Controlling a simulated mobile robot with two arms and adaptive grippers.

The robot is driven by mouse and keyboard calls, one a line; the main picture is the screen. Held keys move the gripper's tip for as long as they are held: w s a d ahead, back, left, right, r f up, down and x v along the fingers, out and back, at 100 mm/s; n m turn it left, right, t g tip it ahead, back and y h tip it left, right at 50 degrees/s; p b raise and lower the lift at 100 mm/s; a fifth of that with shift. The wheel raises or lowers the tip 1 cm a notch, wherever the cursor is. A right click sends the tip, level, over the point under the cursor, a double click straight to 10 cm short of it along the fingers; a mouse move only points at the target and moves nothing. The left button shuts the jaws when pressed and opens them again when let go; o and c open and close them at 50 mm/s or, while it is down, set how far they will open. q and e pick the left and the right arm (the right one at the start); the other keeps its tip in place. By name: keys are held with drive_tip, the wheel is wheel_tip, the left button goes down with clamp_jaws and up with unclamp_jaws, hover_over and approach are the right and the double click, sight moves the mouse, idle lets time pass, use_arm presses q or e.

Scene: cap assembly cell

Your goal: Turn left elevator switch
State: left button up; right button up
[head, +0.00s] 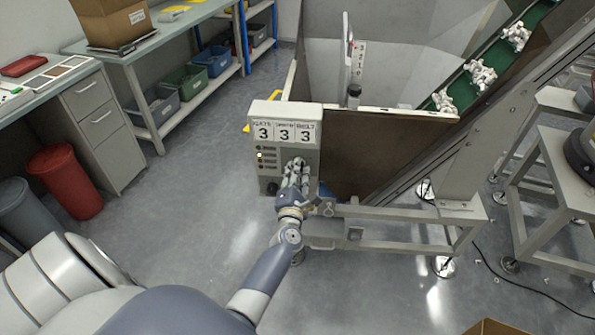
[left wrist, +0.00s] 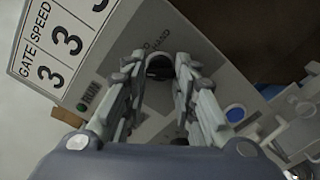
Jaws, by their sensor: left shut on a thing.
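In the left wrist view the fingers of my left gripper (left wrist: 160,62) are closed around a dark switch knob (left wrist: 158,70) beside a label reading HAND. Its turned position is hard to tell. My right gripper is not in view.
A blue round button (left wrist: 235,112) lies right of the fingers in the wrist view. The hopper (head: 385,150) and the green conveyor (head: 462,75) with white parts are behind and right. A red bin (head: 65,180) and workbench (head: 150,50) stand left; open floor lies between.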

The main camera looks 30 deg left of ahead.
use_arm(q)
drive_tip(key=m+p, duration=0.5)
drive_tip(key=m, duration=1)
drive_tip(key=shift+r+m, duration=0.1)
drive_tip(key=shift+m, duration=0.6)
drive_tip(key=o, duration=1.1)
drive_tip(key=shift+c, duration=0.2)
drive_tip(key=v, duration=0.7)
drive_tip(key=shift+s, duration=0.2)
